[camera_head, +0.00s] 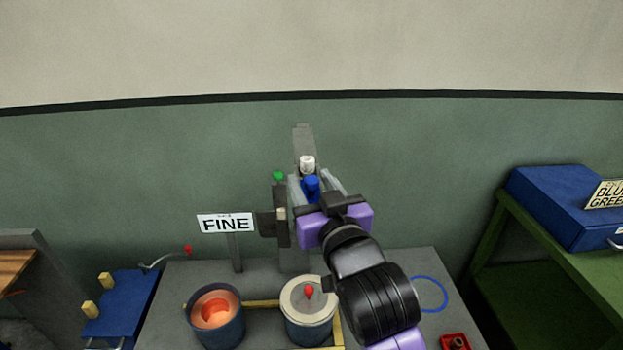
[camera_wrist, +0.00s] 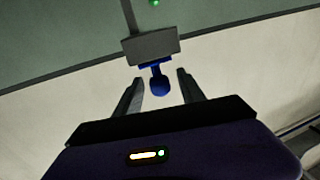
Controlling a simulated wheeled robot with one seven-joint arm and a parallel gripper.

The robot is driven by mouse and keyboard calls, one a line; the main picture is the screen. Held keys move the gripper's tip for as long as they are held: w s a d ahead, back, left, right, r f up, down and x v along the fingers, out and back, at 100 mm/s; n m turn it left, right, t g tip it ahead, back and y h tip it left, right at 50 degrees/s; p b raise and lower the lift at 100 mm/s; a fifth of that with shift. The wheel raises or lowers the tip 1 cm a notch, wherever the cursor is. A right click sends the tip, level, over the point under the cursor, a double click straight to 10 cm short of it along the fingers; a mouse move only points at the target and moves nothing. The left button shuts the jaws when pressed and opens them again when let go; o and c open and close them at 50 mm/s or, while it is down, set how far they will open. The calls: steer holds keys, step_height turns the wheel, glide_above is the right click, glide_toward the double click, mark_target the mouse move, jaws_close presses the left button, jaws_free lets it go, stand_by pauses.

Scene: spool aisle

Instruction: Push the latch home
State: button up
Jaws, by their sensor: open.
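My gripper (camera_head: 313,178) is raised in front of a grey post (camera_head: 304,140) on the bench. It is open, with one finger on each side of a blue knob (camera_head: 311,189). In the wrist view the blue knob (camera_wrist: 159,82) sticks out from a grey block (camera_wrist: 150,47) and lies between my fingertips (camera_wrist: 160,77), with a gap on both sides. A white knob (camera_head: 307,163) shows just above the blue one in the head view. I cannot tell for certain which part is the latch; my gripper and wrist hide the lower part of the post.
A dark upright with a green ball (camera_head: 278,175) and a FINE sign (camera_head: 225,223) stand left of the post. Two round pots, one copper inside (camera_head: 216,312) and one lidded (camera_head: 308,300), sit in front. A blue ring (camera_head: 430,294) lies right.

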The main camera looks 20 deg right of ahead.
steer(key=shift+w, duration=0.15)
jaws_close()
stand_by(1.4)
